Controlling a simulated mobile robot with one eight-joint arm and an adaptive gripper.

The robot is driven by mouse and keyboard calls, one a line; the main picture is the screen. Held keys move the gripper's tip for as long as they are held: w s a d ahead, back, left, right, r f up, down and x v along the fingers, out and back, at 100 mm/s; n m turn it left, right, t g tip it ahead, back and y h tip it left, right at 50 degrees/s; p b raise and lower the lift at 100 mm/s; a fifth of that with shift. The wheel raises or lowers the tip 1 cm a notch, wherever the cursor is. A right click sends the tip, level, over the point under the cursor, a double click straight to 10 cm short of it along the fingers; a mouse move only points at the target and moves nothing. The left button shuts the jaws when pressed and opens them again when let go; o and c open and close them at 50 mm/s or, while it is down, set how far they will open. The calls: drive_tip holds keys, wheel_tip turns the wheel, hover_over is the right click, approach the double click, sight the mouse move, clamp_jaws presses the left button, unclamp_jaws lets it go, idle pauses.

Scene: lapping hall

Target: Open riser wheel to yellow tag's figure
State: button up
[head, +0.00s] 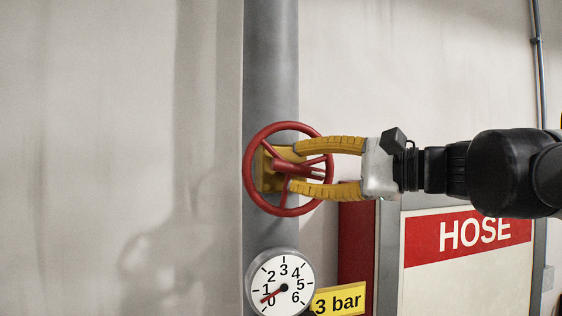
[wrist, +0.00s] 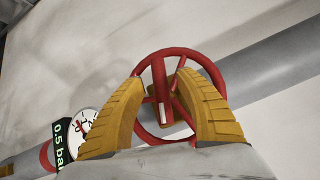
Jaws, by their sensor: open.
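The red riser wheel (head: 247,170) sits on the grey vertical riser pipe (head: 270,60), with a yellow valve body (head: 268,180) behind it. My gripper (head: 298,167) is open, its two yellow fingers reaching over the wheel from the right, one above and one below the hub. In the wrist view the fingers flank the wheel (wrist: 168,52); contact cannot be told. Below, a round gauge (head: 283,270) has its red needle between 0 and 1. A digital readout (wrist: 62,145) in the wrist view shows "0.5 ba", cut off. The yellow tag (head: 340,299) reads "3 bar".
A hose cabinet (head: 470,285) with a red "HOSE" band stands at the lower right, below my arm. A thin pipe (head: 538,60) runs down the wall at the far right. The pale wall left of the riser is bare.

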drive_tip(key=shift+x, duration=1.35)
clamp_jaws()
drive_tip(key=shift+d, duration=0.1)
drive_tip(key=m+t+y+b, duration=0.1)
drive_tip(key=m+b, duration=0.1)
drive_tip(key=shift+r+m+t+y, duration=0.1)
drive_tip(key=shift+m+t+y, duration=0.3)
drive_tip(key=shift+w+d+r+m+t+y+b, duration=0.15)
drive_tip(key=shift+m+t+b, duration=0.25)
drive_tip(key=shift+m+t, duration=0.3)
drive_tip(key=shift+s+d+r+m+t+y+b, duration=0.1)
drive_tip(key=shift+r+m+t+y+b, duration=0.1)
drive_tip(key=shift+m+t+b, duration=0.5)
drive_tip(key=shift+w+r+m+t+y+b, duration=0.15)
drive_tip(key=shift+m+t, duration=0.25)
drive_tip(key=shift+m, duration=0.6)
drive_tip(key=shift+s, duration=0.1)
